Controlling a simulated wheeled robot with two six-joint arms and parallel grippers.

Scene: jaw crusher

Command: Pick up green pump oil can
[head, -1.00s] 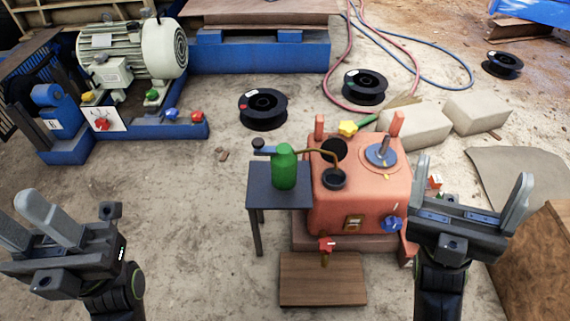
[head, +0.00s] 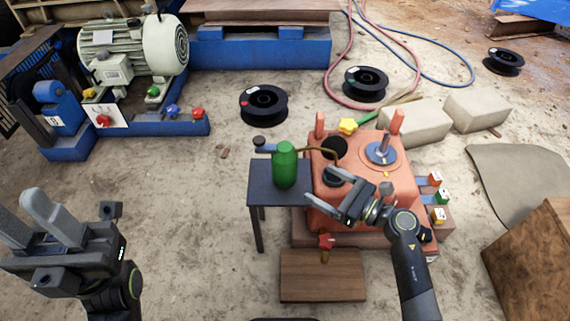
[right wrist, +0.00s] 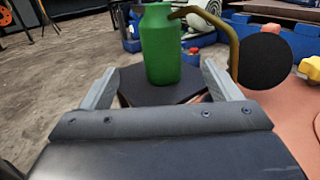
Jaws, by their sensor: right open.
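The green pump oil can (head: 285,166) stands upright on a small dark side table (head: 262,190), with a curved brass spout reaching right toward the red machine. In the right wrist view the can (right wrist: 160,45) stands ahead, in line with the gap between the fingers. My right gripper (head: 348,200) is open and empty, over the front of the red machine, right of the can and apart from it. Its fingers also show in the right wrist view (right wrist: 158,84). My left gripper (head: 42,222) is at the left, fingers spread apart and empty, far from the can.
The red machine (head: 400,160) stands right of the table, with valves and a black round cap. A wooden board (head: 322,276) lies in front. Black spools (head: 263,105) and pale blocks (head: 413,125) lie behind. The ground left of the table is clear.

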